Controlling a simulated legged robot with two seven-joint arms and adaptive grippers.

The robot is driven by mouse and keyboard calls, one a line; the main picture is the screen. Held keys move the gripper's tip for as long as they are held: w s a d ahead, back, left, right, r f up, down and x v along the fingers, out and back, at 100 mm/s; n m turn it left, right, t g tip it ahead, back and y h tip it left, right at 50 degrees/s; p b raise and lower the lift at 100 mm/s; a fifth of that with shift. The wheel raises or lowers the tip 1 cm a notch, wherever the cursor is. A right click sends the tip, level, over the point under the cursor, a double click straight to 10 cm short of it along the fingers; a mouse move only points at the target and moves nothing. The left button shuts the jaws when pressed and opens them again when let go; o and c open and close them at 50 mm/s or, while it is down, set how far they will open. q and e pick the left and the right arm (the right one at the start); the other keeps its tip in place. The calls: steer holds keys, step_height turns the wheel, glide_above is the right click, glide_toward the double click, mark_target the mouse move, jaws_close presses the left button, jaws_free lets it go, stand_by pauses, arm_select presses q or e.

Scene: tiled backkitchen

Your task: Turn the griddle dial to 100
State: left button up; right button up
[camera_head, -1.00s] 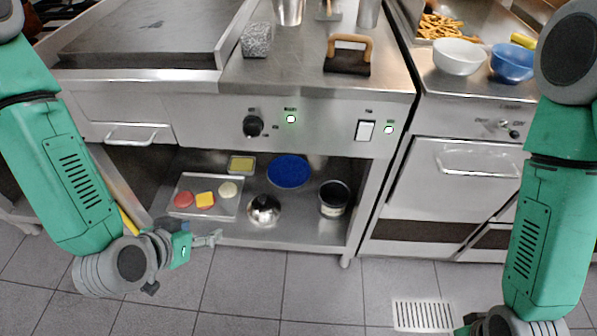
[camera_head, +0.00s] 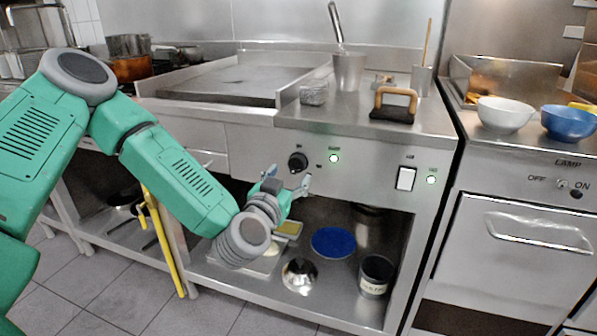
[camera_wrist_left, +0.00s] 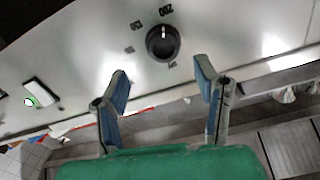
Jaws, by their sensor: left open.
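The griddle dial (camera_head: 298,162) is a black round knob on the steel front panel, with a lit green indicator (camera_head: 334,158) to its right. In the left wrist view the dial (camera_wrist_left: 162,43) lies just beyond the fingertips, between their lines, with small printed marks around it; "200" reads at one of them. My left gripper (camera_head: 288,180) is open and empty, a little below the dial and apart from it. Its two fingers (camera_wrist_left: 163,85) show spread in the wrist view. The griddle plate (camera_head: 235,82) is above and to the left. My right gripper is out of view.
A white rocker switch (camera_head: 405,178) with a green light is right of the dial. The shelf below holds a blue plate (camera_head: 333,242), a metal bowl (camera_head: 300,275) and a dark can (camera_head: 376,274). A wooden-handled press (camera_head: 394,104) stands on the counter above.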

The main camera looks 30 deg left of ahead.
mark_target(295, 165)
arm_select(q)
steer(key=x, duration=0.3)
steer(key=b+x, duration=0.1)
steer(key=x, duration=0.1)
steer(key=shift+w+a+f, duration=0.15)
steer(key=shift+a+f, duration=0.05)
steer(key=shift+a, duration=0.2)
steer(key=shift+w+a, duration=0.35)
steer(key=shift+a, duration=0.1)
steer(key=shift+d+r, duration=0.15)
steer(key=shift+d, duration=0.35)
steer(key=shift+c, duration=0.8)
steer(key=c, duration=1)
steer(key=shift+a, duration=0.15)
